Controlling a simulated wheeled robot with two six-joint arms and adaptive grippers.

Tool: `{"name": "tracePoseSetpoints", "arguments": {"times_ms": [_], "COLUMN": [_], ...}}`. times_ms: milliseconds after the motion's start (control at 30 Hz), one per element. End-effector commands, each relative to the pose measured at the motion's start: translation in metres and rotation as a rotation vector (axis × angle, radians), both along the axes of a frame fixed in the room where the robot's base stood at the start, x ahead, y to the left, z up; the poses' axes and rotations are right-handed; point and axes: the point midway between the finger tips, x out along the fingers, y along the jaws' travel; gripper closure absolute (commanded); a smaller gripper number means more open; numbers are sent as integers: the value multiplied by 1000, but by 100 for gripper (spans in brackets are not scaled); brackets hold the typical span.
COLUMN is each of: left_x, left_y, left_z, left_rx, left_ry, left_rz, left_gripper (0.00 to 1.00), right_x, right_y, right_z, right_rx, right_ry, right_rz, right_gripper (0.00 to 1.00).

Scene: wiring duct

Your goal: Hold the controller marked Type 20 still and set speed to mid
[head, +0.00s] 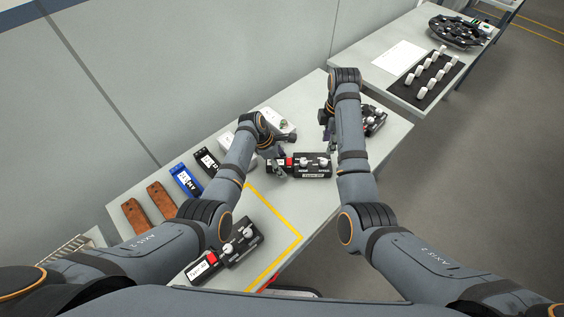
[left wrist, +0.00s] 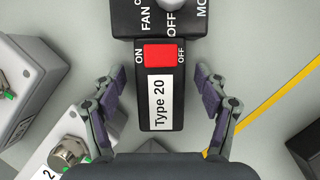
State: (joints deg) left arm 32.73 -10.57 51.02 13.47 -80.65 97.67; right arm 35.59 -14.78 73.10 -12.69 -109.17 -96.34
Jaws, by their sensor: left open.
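The controller marked Type 20 (left wrist: 158,95) is black with a red ON/OFF switch (left wrist: 165,54) and a white label. In the left wrist view its labelled end lies between the two fingers of my left gripper (left wrist: 155,84), which is open with a gap on each side. A white knob (left wrist: 170,6) and the words FAN and OFF show at the top edge, partly cut off. In the head view this controller (head: 318,170) lies mid-table, its left end by my left gripper (head: 276,161). My right gripper (head: 329,122) is beyond it, largely hidden by its arm.
Another controller (head: 241,243) lies at the near left, and a third (head: 374,120) at the back right, partly behind my right arm. White boxes (head: 277,121), a blue item (head: 186,181) and brown pieces (head: 161,199) line the back. Yellow tape (head: 287,222) marks the table.

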Motion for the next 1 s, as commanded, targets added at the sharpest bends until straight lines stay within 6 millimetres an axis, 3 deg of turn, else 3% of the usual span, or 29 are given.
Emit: {"name": "tracePoseSetpoints", "arguments": {"times_ms": [233,700,733,1000], "left_x": [0,0,0,0], "left_y": [-1,-1,-1,0], "left_z": [-1,-1,-1,-1], "left_rx": [0,0,0,0], "left_ry": [0,0,0,0], "left_rz": [0,0,0,0], "left_gripper": [26,90,57,94], "right_x": [0,0,0,0], "right_y": [0,0,0,0], "right_z": [0,0,0,0], "right_rx": [0,0,0,0], "right_ry": [0,0,0,0], "right_rz": [0,0,0,0], "right_gripper": [62,62,62,62]}}
